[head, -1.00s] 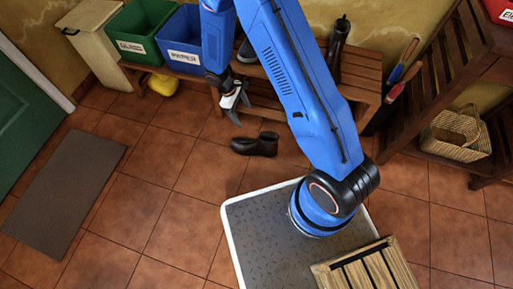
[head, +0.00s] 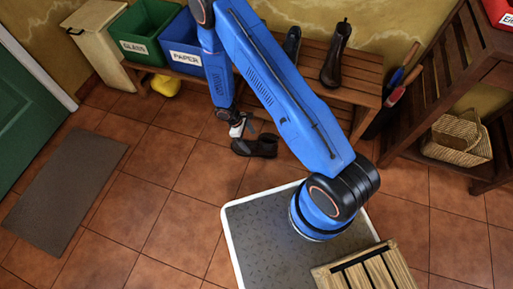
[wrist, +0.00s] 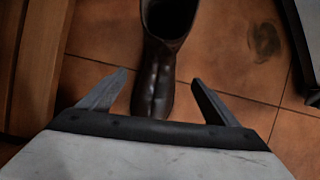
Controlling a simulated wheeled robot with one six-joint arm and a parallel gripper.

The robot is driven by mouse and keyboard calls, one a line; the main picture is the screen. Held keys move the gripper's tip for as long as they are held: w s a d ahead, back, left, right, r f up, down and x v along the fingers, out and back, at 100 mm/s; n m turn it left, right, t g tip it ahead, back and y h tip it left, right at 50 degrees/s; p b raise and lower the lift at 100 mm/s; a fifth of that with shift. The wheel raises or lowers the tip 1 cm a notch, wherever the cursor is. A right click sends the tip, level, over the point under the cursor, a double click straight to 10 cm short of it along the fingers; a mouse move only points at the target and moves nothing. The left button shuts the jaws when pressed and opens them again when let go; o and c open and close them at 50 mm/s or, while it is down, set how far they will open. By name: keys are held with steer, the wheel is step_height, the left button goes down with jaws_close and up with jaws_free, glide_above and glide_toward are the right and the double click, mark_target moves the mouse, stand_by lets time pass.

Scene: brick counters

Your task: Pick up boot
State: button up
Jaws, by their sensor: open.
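My gripper (head: 240,127) is open just above the boot in the head view. In the wrist view my gripper's fingertips (wrist: 158,78) stand apart on either side of the boot, with gaps visible, so it is not gripped. The lowest end of the boot is partly hidden by my gripper's body.
The wooden bench (head: 358,70) behind holds another tall brown boot (head: 337,55) and a dark shoe (head: 292,43). Green (head: 138,33) and blue (head: 183,45) bins stand at its left. Floor to the left of the boot is clear up to a grey mat (head: 66,190).

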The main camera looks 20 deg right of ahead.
mark_target(256, 148)
steer(key=shift+x, duration=4.6)
steer(key=shift+d, duration=0.2)
steer(key=shift+r, duration=0.1)
steer(key=c, duration=1.5)
steer(key=shift+o, duration=0.2)
